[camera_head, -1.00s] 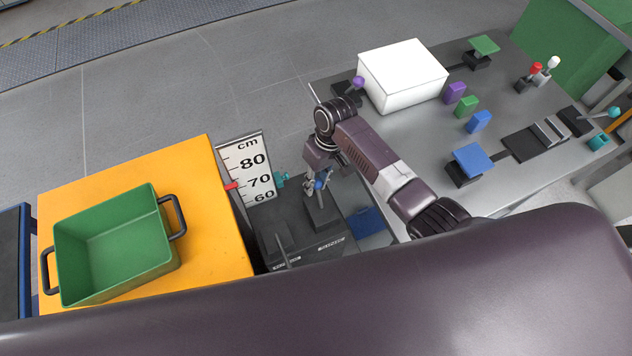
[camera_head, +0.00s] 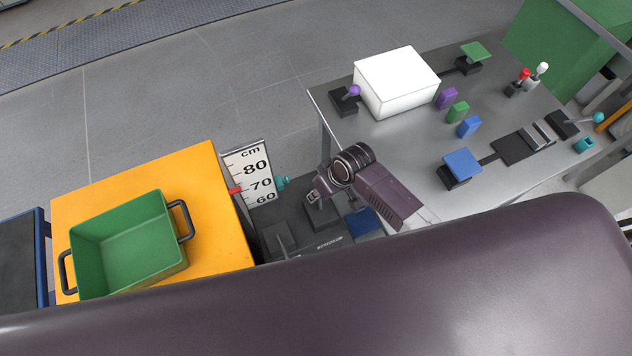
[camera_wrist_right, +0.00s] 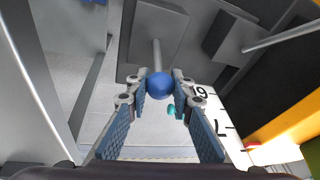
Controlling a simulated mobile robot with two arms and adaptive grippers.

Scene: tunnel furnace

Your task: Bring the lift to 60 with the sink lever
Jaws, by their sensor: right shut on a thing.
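My right gripper (camera_wrist_right: 159,100) is closed around a blue ball knob (camera_wrist_right: 159,85) on a grey lever stem, which rises from a dark box (camera_wrist_right: 155,30) in the right wrist view. In the head view my right wrist hides the knob. The orange lift (camera_head: 205,215) stands at the left. Beside it is a white cm scale (camera_head: 252,172) marked 80, 70 and 60. A red pointer (camera_head: 235,190) sits near the 70 mark; its exact reading is hard to tell. My left gripper is not in view.
A green bin (camera_head: 125,245) with dark handles sits on the lift. A second lever (camera_wrist_right: 285,38) stands close to the held one. A metal table (camera_head: 415,150) at the right carries a white box (camera_head: 397,82), coloured blocks and other levers. Open floor lies behind.

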